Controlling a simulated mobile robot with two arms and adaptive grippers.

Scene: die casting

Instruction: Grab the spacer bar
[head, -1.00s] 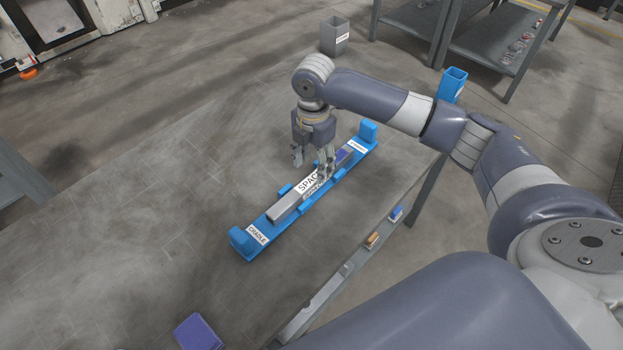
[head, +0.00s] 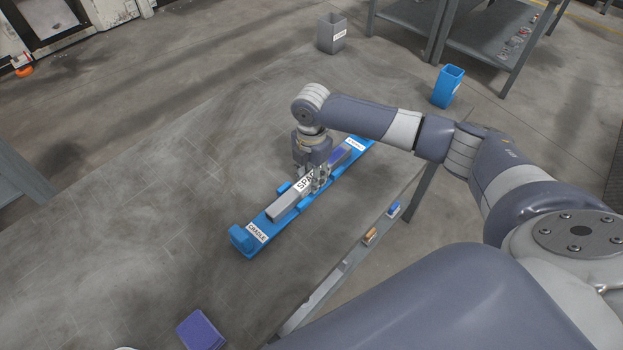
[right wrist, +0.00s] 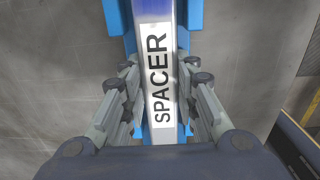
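The spacer bar (head: 284,207) is a long grey bar with a white SPACER label and a blue-violet far part. It lies lengthwise in the blue cradle (head: 242,240) on the grey table. My right gripper (head: 309,182) points down over the bar's middle, with its fingers low around it. In the right wrist view, the fingers of the right gripper (right wrist: 163,102) stand on both sides of the spacer bar (right wrist: 160,75), apart from it with small gaps. The far finger is partly hidden in the head view. My left gripper is not in view.
A blue-violet block (head: 200,331) lies near the table's front edge. A grey bin (head: 330,36) and a blue bin (head: 447,88) stand beyond the cradle. Small orange and blue items (head: 370,236) sit along the table's right edge. The table left of the cradle is clear.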

